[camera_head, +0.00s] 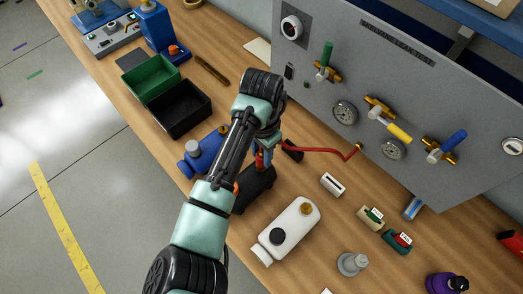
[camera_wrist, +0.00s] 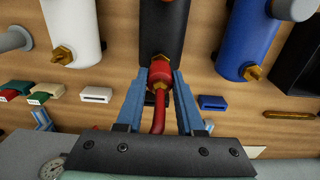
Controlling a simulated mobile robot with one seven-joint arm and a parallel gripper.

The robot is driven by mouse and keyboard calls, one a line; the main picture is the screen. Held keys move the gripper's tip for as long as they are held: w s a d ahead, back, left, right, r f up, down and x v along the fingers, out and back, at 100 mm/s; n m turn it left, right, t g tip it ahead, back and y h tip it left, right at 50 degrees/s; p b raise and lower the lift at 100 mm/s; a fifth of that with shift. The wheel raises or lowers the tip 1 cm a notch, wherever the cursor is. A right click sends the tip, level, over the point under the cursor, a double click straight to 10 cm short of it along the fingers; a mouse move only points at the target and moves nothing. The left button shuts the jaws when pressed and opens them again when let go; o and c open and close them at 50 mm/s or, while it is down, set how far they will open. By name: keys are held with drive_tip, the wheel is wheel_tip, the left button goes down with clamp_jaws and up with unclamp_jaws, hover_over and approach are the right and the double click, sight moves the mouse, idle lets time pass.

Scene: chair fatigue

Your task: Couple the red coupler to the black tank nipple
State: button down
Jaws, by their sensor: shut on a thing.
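The red coupler (camera_wrist: 160,73) is between the blue fingers of my gripper (camera_wrist: 160,82), which is shut on it. A red hose (camera_wrist: 159,115) runs from it toward the camera. The black tank (camera_wrist: 163,28) lies directly beyond the coupler, and the coupler's far end meets or overlaps the tank's near end. In the head view my gripper (camera_head: 264,154) is above the black tank (camera_head: 256,187), with the red hose (camera_head: 312,150) leading right to the panel.
A white tank (camera_head: 288,231) and a blue tank (camera_head: 205,152) flank the black one. A grey panel (camera_head: 430,95) with gauges and valves stands behind. Green and black bins (camera_head: 180,107) are at left. Small connector blocks (camera_head: 333,184) lie at right.

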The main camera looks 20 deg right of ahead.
sight(262, 152)
drive_tip(key=shift+f+b, duration=0.35)
drive_tip(key=shift+f, duration=0.35)
drive_tip(key=shift+c, duration=2.2)
unclamp_jaws()
drive_tip(key=shift+r, duration=0.1)
wheel_tip(262, 152, up, 13)
drive_tip(key=shift+b, duration=0.4)
